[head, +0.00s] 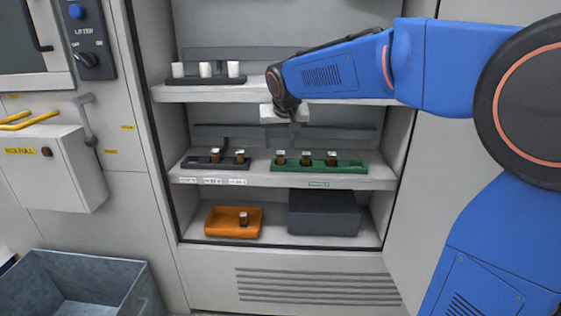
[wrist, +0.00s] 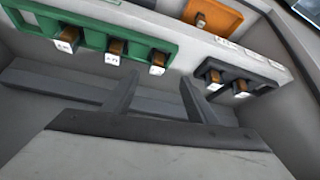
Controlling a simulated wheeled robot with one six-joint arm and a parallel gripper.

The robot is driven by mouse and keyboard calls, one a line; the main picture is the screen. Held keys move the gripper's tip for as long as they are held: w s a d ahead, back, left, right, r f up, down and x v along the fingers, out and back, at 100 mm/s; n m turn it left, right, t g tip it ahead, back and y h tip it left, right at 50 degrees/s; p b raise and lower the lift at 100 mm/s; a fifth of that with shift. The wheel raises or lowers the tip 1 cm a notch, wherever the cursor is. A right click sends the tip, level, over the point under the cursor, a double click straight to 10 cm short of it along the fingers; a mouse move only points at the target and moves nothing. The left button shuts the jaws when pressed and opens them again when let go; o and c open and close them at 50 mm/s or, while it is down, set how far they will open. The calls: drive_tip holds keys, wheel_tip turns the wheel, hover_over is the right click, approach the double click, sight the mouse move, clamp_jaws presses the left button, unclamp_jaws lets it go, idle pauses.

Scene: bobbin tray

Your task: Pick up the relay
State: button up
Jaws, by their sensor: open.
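Small brown blocks with pale tops look like relays. Several stand in a row in a green holder (head: 345,168) on the middle shelf, also in the wrist view (wrist: 90,12). Others stand in a dark holder (head: 205,165) to its left. One brown block (head: 243,219) sits in an orange tray (head: 222,232) on the bottom shelf; it shows at the top of the wrist view (wrist: 200,21). My gripper (head: 293,128) is in front of the middle shelf opening, above the green holder. Its two fingers (wrist: 160,98) are apart with nothing between them.
White cylinders (head: 206,69) stand in a dark rack on the upper shelf. A dark grey box (head: 324,214) is right of the orange tray. Shelf edges and cabinet side walls bound the space. A grey bin (head: 75,290) stands at lower left.

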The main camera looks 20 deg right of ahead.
sight(281, 153)
drive_tip(key=shift+d+x, duration=0.15)
drive_tip(key=shift+x, duration=1.75)
drive_tip(key=shift+d+x, duration=0.15)
drive_tip(key=shift+x, duration=1.75)
drive_tip(key=shift+s, duration=0.15)
drive_tip(key=c, duration=1.3)
